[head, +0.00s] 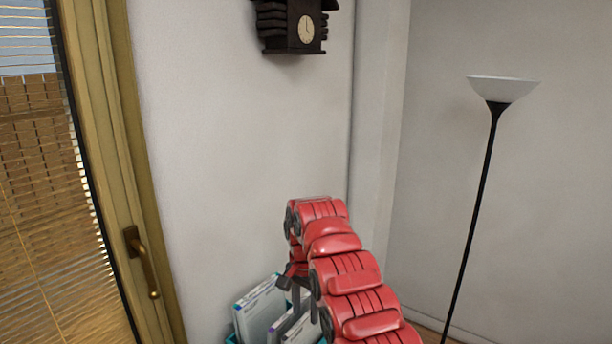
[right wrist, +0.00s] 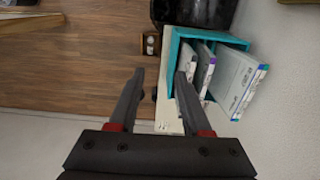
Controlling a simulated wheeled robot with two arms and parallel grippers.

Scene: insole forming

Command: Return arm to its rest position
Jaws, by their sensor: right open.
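My red right arm reaches forward in the head view, with its right gripper (head: 296,292) pointing down over white cases (head: 258,308). In the right wrist view the right gripper (right wrist: 161,80) is open, with a clear gap between its two dark fingers. The right-hand finger overlaps the nearest white case in the picture; I cannot tell whether they touch. The white cases (right wrist: 236,82) stand in a teal holder (right wrist: 177,47). Much of the holder is hidden in the head view. My left gripper is in neither view.
A door (head: 115,180) with a brass handle (head: 140,262) is at left. A dark clock (head: 292,28) hangs on the wall above. A floor lamp (head: 484,170) stands at right. Wooden floor (right wrist: 70,65) is clear left of the holder in the wrist view.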

